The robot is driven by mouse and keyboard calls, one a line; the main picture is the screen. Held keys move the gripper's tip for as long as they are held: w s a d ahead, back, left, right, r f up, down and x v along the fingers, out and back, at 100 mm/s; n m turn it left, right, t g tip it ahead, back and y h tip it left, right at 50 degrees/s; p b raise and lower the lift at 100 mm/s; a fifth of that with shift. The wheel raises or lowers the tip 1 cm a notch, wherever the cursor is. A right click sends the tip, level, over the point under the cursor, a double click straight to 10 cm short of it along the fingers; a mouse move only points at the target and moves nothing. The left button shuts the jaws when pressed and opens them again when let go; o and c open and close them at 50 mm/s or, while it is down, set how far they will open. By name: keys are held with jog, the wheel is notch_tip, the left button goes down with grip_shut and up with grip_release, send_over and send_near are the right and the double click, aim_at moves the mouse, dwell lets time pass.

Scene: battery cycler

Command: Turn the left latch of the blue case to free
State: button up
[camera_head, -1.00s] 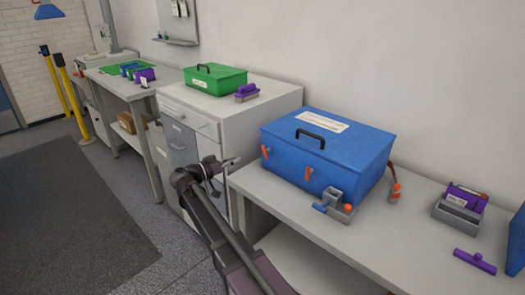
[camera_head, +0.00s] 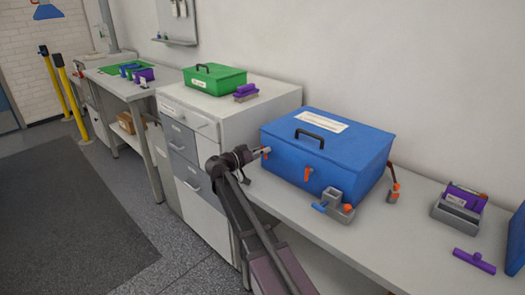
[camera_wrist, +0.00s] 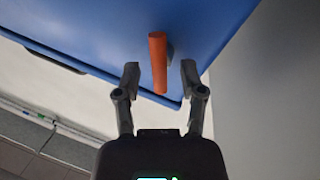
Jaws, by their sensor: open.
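The blue case (camera_head: 330,155) stands closed on the grey workbench, with a black handle and a white label on its lid. Its left latch (camera_head: 267,150) is an orange lever on the front face. In the wrist view the orange latch (camera_wrist: 158,62) points lengthwise between my fingers, with a gap on each side. My gripper (camera_wrist: 160,78) is open around the latch's free end and seems not to touch it. In the head view my gripper (camera_head: 259,154) is at the left end of the case's front. The right latch (camera_head: 308,174) hangs downward.
A grey holder with blue and orange parts (camera_head: 335,205) stands before the case's right front. An orange-ended tool (camera_head: 394,190) is at its right side. A green case (camera_head: 215,77) and a purple brush (camera_head: 246,92) are on the cabinet to the left.

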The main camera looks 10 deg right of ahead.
jog(key=shift+w+d, duration=0.1)
jog(key=shift+d, duration=0.1)
jog(key=shift+c, duration=0.2)
grip_shut()
jog(key=shift+f+n, duration=0.1)
jog(key=shift+n, duration=0.2)
jog(key=shift+f+n+h+b, duration=0.1)
jog(key=shift+n+h+b, duration=0.4)
jog(key=shift+n, duration=0.4)
jog(key=n+b, duration=0.2)
jog(key=n, duration=0.2)
jog(key=shift+w+f+n+t, duration=0.1)
jog(key=shift+f+n+t, duration=0.05)
jog(key=shift+n+t, duration=0.2)
jog(key=n+t+b, duration=0.1)
jog(key=n, duration=0.3)
jog(key=shift+f, duration=0.1)
jog(key=shift+w+a+n+t+b, duration=0.15)
jog(key=shift+n+t+b, duration=0.3)
jog(key=shift+n, duration=1.2)
jog(key=shift+t, duration=0.3)
